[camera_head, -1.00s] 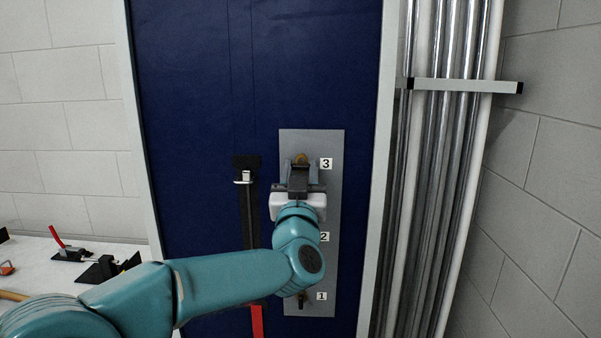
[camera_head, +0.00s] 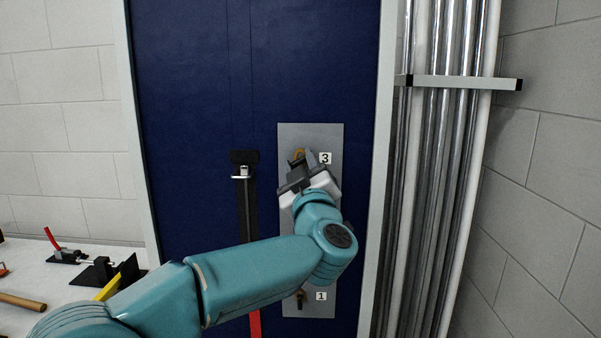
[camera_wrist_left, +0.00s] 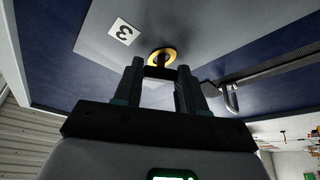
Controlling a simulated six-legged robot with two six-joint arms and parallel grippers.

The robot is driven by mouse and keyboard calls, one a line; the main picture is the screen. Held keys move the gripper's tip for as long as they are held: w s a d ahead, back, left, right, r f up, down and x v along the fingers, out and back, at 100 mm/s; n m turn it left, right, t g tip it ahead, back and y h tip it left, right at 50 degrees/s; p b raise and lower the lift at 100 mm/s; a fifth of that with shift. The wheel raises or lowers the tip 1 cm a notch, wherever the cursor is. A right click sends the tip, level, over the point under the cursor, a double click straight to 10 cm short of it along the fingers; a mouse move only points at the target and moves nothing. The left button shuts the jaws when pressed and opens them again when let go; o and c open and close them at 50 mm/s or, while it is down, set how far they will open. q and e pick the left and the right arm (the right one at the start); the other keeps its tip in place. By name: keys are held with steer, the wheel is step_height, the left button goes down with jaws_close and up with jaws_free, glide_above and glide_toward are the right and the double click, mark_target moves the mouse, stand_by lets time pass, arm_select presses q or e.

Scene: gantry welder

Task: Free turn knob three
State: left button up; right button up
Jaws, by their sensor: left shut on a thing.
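Knob three, with a brass ring (camera_head: 298,154), is at the top of a grey panel (camera_head: 328,211), left of the label "3". My left gripper (camera_head: 301,163) reaches up to it from below and hides most of the knob. In the left wrist view the yellow ring (camera_wrist_left: 161,56) and a dark knob stem show at the fingertips of my left gripper (camera_wrist_left: 160,72). The fingers are shut on the knob, one on each side, and the gripper is tilted. My arm hides the middle of the panel. My right gripper is not in view.
A lower knob (camera_head: 299,299) sits beside label "1". A black latch with a metal loop (camera_head: 242,171) and a long strap is left of the panel. Vertical pipes (camera_head: 438,200) stand to the right. A white table (camera_head: 40,270) with tools is at lower left.

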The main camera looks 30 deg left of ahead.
arm_select(q)
steer(key=n+g, duration=0.1)
steer(key=n, duration=0.2)
steer(key=n+g, duration=0.1)
steer(key=n, duration=0.3)
steer(key=shift+d+r+g, duration=0.1)
steer(key=shift+d+g, duration=0.05)
steer(key=shift+g, duration=0.25)
steer(key=n+g+p, duration=0.1)
steer(key=n, duration=0.2)
steer(key=n+g, duration=0.1)
steer(key=n, duration=0.2)
steer(key=shift+r+h+p, duration=0.1)
steer(key=shift+h+p, duration=0.2)
steer(key=shift+p, duration=0.1)
steer(key=o, duration=1.1)
steer(key=shift+c, duration=0.2)
steer(key=shift+s+d, duration=0.1)
steer(key=shift+d, duration=0.15)
steer(key=b+v, duration=0.3)
steer(key=v, duration=1.2)
steer(key=shift+s+d+r, duration=0.15)
steer(key=shift+s+d, duration=0.1)
steer(key=shift+d, duration=0.05)
